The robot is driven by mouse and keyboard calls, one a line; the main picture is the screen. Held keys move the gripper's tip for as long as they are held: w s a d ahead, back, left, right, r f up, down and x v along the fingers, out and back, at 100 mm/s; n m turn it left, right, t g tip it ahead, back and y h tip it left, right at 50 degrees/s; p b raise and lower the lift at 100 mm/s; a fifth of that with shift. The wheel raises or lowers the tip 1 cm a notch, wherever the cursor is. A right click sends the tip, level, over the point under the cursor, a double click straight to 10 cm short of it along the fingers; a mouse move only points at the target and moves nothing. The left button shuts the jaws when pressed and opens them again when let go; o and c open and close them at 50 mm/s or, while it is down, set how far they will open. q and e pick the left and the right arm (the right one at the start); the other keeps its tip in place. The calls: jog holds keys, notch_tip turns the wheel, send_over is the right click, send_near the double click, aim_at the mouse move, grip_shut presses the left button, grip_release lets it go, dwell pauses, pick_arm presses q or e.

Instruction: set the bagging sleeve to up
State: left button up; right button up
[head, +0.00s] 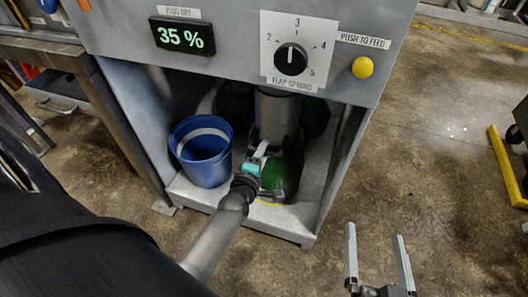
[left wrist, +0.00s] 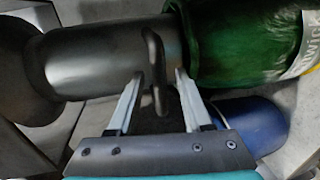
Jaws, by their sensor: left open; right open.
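The bagging sleeve (head: 276,115) is a grey metal cylinder hanging below the machine's panel, its lower end meeting a green bag (head: 283,172). In the left wrist view the sleeve (left wrist: 85,62) lies sideways, with a bent handle (left wrist: 154,60) on its side. My left gripper (head: 260,152) is at the sleeve's lower part. In the left wrist view its fingers (left wrist: 160,80) are open, one on each side of the handle, not closed on it. The green bag (left wrist: 235,45) is just beyond one finger. My right gripper (head: 378,243) is open and empty, out over the floor.
A blue bucket (head: 203,150) stands left of the green bag inside the cabinet. The panel above carries a 35 % display (head: 182,36), a flap spring dial (head: 291,57) and a yellow button (head: 362,67). The cabinet's side walls bound the opening.

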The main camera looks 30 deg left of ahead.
pick_arm(q)
grip_shut()
dwell(0.5)
dwell(1.0)
